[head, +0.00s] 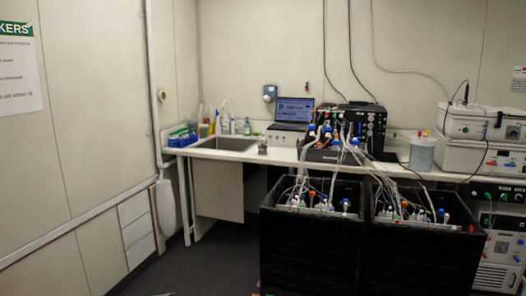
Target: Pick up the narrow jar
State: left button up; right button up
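A small, narrow jar (262,146) with dark contents stands upright at the counter's front edge, just right of the sink. It is small in the head view, and its lid and details cannot be made out. Neither of my grippers shows in the head view.
The counter (285,152) holds a sink (226,143), bottles, a laptop (293,110) and a black instrument (361,125). Two black crates (310,250) with tubed bottles stand in front, right of the jar. White equipment (485,122) is at right. The floor (215,265) at left is clear.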

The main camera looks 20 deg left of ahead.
aim_at(262, 144)
jog(key=i+j+u, duration=0.7)
jog(key=i+u, duration=0.2)
jog(key=i+j+u, duration=0.15)
jog(key=i, duration=0.5)
jog(key=i+u, duration=0.15)
jog(key=i, duration=0.45)
jog(key=i+j+z, duration=0.1)
jog(key=i+z, duration=0.35)
jog(key=i+j+z, duration=0.15)
jog(key=z, duration=0.25)
jog(key=i+j+z, duration=0.6)
jog(key=z, duration=0.25)
jog(key=i+j+z, duration=0.15)
jog(key=j+z, duration=0.75)
jog(key=j, duration=0.15)
jog(key=j+z, duration=0.4)
jog(key=j, duration=0.15)
jog(key=i, duration=0.05)
